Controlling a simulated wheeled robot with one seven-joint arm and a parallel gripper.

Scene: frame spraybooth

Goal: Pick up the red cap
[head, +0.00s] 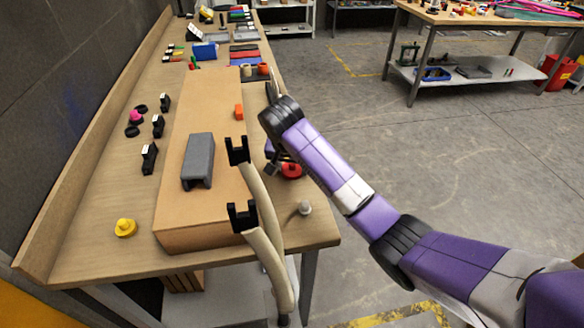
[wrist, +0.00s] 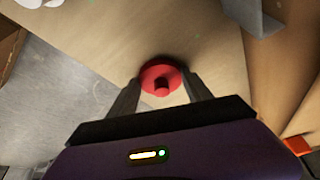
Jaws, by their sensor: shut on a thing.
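The red cap (head: 291,170) is round with a small raised knob and is at the right edge of the workbench in the head view. In the wrist view the red cap (wrist: 160,78) sits between my gripper's fingertips (wrist: 161,86). My gripper (head: 279,163) is shut on it, with the fingers on both sides of the knob. The arm partly hides the gripper and cap in the head view. I cannot tell whether the cap still touches the wooden surface.
A cardboard-brown box (head: 215,105) fills the bench middle, with a grey channel block (head: 198,160) on top. Curved pale tubes with black clips (head: 240,215) stand close by the gripper. A yellow cap (head: 125,228) lies front left. A grey knob (head: 304,208) is near the front right edge.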

